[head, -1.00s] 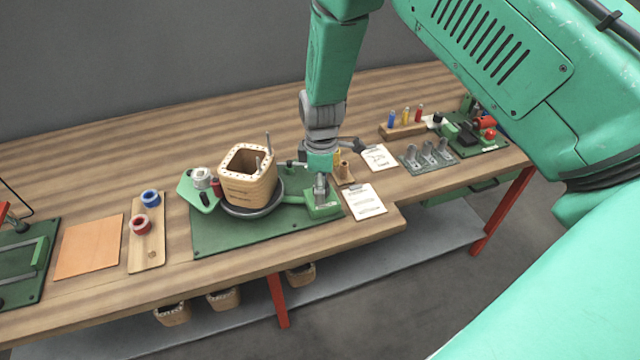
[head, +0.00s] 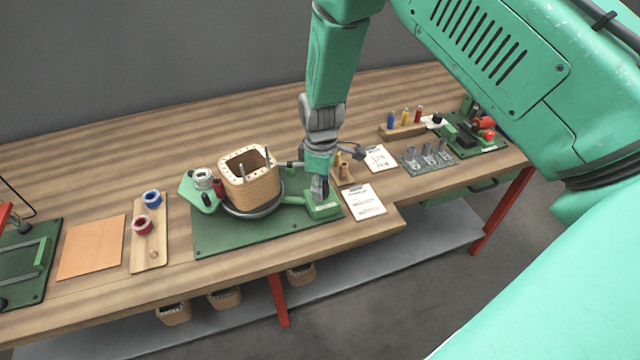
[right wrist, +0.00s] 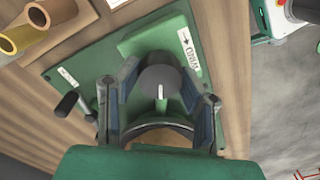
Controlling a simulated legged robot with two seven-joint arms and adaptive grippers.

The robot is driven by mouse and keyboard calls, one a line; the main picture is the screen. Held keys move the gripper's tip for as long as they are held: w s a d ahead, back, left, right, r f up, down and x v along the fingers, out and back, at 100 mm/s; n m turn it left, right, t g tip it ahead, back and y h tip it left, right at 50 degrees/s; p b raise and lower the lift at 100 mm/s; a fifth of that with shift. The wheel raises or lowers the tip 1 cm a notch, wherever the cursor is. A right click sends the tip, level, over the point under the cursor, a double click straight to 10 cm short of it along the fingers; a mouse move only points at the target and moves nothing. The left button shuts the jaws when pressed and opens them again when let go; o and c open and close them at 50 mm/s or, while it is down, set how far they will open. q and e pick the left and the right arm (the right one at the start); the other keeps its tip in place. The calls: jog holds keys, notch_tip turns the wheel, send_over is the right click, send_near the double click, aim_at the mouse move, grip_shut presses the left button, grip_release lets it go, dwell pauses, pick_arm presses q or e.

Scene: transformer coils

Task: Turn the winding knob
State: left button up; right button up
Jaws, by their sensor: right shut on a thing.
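The winding knob (right wrist: 160,80) is a dark grey round knob with a white mark, on the green block (right wrist: 145,38) labelled "WIND" with an arrow. My right gripper (right wrist: 162,95) points down over it, with its fingers shut on the knob from both sides. In the head view my right gripper (head: 320,186) hides most of the knob at the right end of the green winding machine (head: 232,238). A tan coil form (head: 252,186) with upright pins stands on the dark round turntable (head: 255,211). My left gripper is not in view.
Left of the machine are a wooden board (head: 150,258) with red and blue spools and an orange sheet (head: 92,247). To the right are clipboards (head: 364,203), a tray of grey parts (head: 428,158) and another green fixture (head: 478,135). Baskets (head: 225,298) sit on the lower shelf.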

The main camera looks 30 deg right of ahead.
jog(key=m+p, duration=0.1)
jog(key=m, duration=0.5)
jog(key=shift+w+d+r, duration=0.1)
jog(key=shift+w, duration=0.05)
jog(key=m+p, duration=0.1)
jog(key=m, duration=0.6)
dwell(1.1)
jog(key=o, duration=1.1)
jog(key=shift+o, duration=0.2)
